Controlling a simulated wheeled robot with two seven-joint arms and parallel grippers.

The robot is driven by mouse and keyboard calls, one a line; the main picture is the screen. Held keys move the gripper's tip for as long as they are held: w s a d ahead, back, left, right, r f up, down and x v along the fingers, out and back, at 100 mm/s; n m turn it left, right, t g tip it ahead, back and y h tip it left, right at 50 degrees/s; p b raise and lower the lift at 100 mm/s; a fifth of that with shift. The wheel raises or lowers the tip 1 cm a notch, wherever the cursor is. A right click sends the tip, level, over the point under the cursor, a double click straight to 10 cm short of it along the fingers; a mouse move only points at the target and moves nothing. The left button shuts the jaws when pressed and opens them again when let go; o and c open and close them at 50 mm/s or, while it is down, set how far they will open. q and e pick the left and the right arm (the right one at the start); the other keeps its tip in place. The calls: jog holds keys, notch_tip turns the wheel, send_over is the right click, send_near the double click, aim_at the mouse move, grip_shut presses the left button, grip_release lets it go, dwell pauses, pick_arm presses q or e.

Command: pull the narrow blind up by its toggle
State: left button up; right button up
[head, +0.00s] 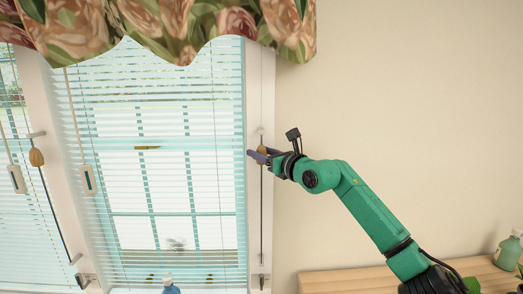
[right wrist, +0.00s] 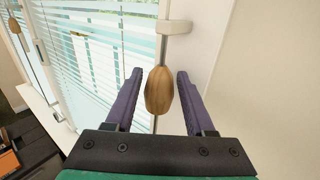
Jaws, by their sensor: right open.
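A wooden toggle (right wrist: 159,92) hangs on a cord at the right window frame, just below a small white bracket (right wrist: 174,27). My right gripper (right wrist: 160,76) is open, with one purple finger on each side of the toggle. Gaps show between toggle and fingers in the right wrist view. In the head view, the right gripper (head: 258,153) partly covers this toggle. The blind beside it (head: 190,120) is lowered, with its slats across the window. A second blind (head: 12,130) is cut off at the left. My left gripper is not in view.
Another wooden toggle (head: 36,157) sits on a dark rod between the windows. Pale cord pulls (head: 17,180) (head: 88,179) hang before the blinds. A floral valance (head: 180,25) hangs above. A wooden surface (head: 345,281) with a green bottle (head: 507,252) is at lower right.

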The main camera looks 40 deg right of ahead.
grip_shut()
dwell(1.3)
